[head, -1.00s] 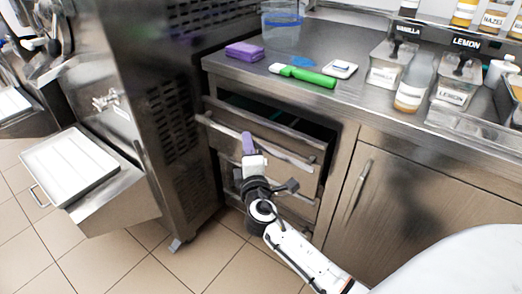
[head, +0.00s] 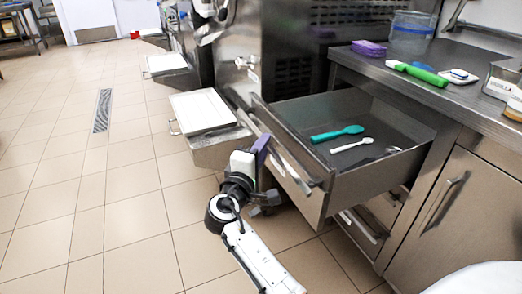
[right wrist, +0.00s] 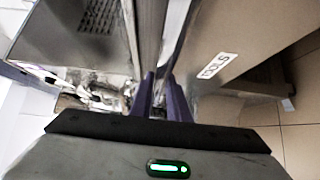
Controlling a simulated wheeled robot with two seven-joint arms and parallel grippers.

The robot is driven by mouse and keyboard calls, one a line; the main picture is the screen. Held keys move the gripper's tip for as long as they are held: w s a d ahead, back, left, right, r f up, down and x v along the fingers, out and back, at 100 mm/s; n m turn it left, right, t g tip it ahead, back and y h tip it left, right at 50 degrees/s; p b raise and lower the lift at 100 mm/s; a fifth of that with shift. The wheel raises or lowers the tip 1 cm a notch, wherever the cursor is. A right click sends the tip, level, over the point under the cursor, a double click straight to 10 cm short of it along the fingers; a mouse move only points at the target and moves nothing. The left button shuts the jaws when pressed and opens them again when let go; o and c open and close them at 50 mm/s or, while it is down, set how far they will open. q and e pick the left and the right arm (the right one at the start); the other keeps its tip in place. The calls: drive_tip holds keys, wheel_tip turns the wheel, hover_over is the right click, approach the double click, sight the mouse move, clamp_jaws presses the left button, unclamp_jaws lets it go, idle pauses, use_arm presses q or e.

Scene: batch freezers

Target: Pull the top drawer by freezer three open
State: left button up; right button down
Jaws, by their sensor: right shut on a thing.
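The top drawer (head: 350,183) stands well out from the counter in the head view. Inside it lie a teal spoon (head: 337,133), a white spoon (head: 352,145) and a metal utensil partly at the right side. A bar handle runs across the drawer front. My right gripper (head: 259,150) is shut on the handle near its left end. In the right wrist view its purple fingers (right wrist: 160,100) close around the bar, beside the drawer front (right wrist: 230,45) with a "TOOLS" label. My left gripper is not in view.
The freezer (head: 290,50) stands left of the drawer, with a white tray (head: 203,110) on a ledge at its front. Purple sponges (head: 369,48), a green-handled tool (head: 425,74) and a clear tub (head: 410,33) sit on the counter. A cupboard (head: 450,215) is to the right. Open tiled floor lies left.

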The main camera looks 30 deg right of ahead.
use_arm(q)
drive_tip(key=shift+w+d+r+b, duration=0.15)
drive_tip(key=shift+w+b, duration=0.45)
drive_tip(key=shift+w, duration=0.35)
use_arm(e)
drive_tip(key=a, duration=0.5)
drive_tip(key=shift+w, duration=0.4)
drive_tip(key=c, duration=1.7)
unclamp_jaws()
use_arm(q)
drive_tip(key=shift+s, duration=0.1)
